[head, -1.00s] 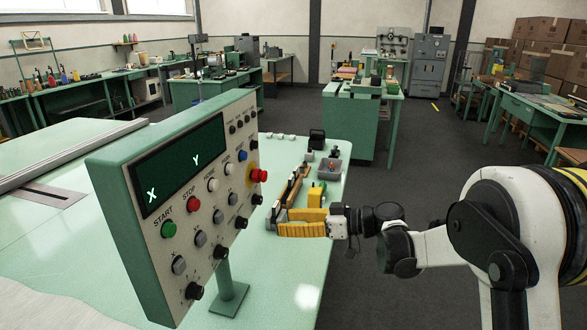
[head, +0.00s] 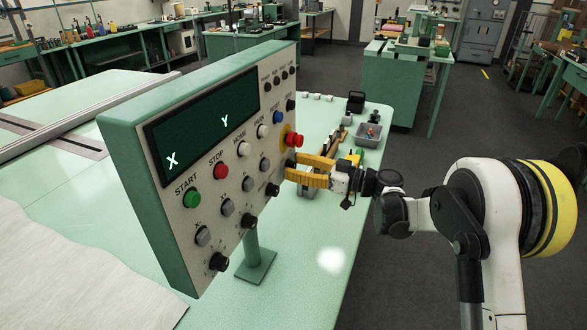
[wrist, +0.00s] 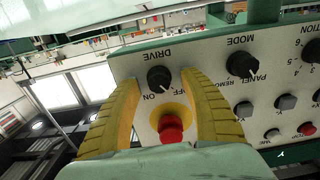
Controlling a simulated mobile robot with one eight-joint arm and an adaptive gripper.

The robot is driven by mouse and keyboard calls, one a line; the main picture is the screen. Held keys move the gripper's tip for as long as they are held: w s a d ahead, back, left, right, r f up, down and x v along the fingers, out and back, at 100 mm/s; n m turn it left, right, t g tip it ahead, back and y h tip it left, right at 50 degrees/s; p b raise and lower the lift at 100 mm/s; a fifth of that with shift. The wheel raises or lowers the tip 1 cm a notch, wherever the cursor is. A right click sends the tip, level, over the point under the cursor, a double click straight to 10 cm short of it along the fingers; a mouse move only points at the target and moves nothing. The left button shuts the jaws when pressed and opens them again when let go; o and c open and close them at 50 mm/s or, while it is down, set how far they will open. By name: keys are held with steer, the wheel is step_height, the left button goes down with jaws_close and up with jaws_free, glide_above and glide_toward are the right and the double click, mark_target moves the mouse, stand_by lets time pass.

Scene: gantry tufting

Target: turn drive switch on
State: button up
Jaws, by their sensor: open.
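The drive switch (wrist: 160,78) is a black knob marked DRIVE on the control panel (head: 178,200). In the wrist view its labels appear upside down, with ON and a partly hidden OFF; its pale pointer mark seems to lie toward OFF. My gripper (head: 291,168) has yellow ribbed fingers and is at the panel's right side. In the wrist view my gripper (wrist: 160,80) is open, with one finger on each side of the knob; I cannot tell if they touch it. In the head view the fingers hide the knob.
The red emergency stop (wrist: 171,128) on its yellow ring lies between the fingers, close to them. The mode knob (wrist: 241,64) is beside the right finger. Several buttons and knobs cover the panel, which stands on a post over a green table (head: 300,285).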

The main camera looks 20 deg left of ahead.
steer(key=shift+a, duration=0.25)
jaws_close()
stand_by(0.3)
steer(key=m, duration=0.6)
steer(key=shift+w+m, duration=0.2)
steer(key=shift+m, duration=0.1)
steer(key=m, duration=0.3)
steer(key=shift+m+b, duration=0.3)
steer(key=shift+b, duration=0.05)
steer(key=shift+m, duration=1.8)
